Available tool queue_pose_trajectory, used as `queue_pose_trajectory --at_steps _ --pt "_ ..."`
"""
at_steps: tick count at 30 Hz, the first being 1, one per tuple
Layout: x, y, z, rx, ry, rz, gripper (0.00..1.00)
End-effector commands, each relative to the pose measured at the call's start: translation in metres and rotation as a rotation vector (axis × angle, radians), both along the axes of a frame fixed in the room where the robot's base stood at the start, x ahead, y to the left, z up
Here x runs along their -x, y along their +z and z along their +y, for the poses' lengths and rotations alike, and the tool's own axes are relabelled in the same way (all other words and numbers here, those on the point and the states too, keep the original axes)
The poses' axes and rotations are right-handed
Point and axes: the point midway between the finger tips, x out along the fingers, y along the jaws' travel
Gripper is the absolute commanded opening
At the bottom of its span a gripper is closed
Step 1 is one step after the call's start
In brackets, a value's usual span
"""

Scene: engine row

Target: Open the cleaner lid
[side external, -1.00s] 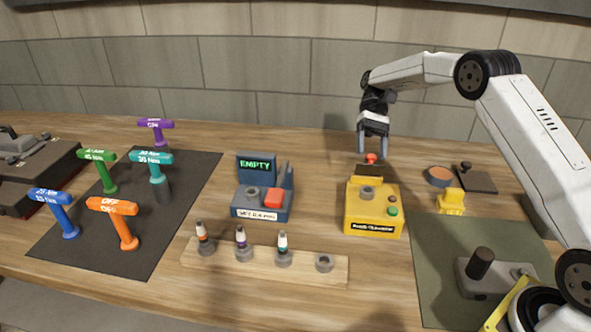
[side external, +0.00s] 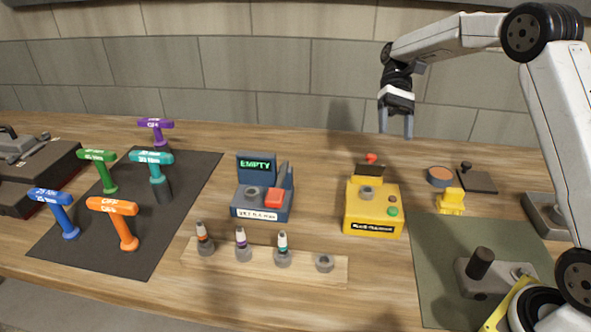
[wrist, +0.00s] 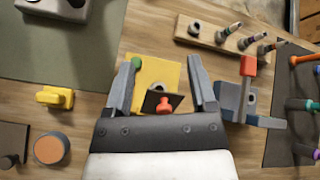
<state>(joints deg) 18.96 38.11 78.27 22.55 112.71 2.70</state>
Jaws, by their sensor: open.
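The yellow cleaner box (side external: 357,216) stands right of the table's middle, with a grey round socket (side external: 367,193) and red and green buttons on it. Its dark lid (side external: 369,170) stands raised at the back edge, the socket uncovered, with a red knob (side external: 371,158) at the lid's top. In the wrist view the lid (wrist: 152,100) and red knob (wrist: 165,105) show between the fingers. My gripper (side external: 396,136) is open and empty, above and behind the cleaner, apart from the knob. It also shows in the wrist view (wrist: 164,75).
A blue station (side external: 262,212) reading EMPTY stands left of the cleaner. A wooden rack (side external: 310,268) with several sockets lies in front. A yellow part (side external: 451,202), a round orange-topped pot (side external: 440,176) and a dark plate (side external: 477,182) are at the right. Coloured T-handled tools stand on a dark mat (side external: 100,250).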

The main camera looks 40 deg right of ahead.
Motion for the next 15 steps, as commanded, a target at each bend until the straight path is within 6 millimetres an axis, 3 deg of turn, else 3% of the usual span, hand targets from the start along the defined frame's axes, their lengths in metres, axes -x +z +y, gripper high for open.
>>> queue_pose_trajectory --at_steps 15 --pt "0.052 0.024 0.007 0.001 -0.001 -0.002 0.72"
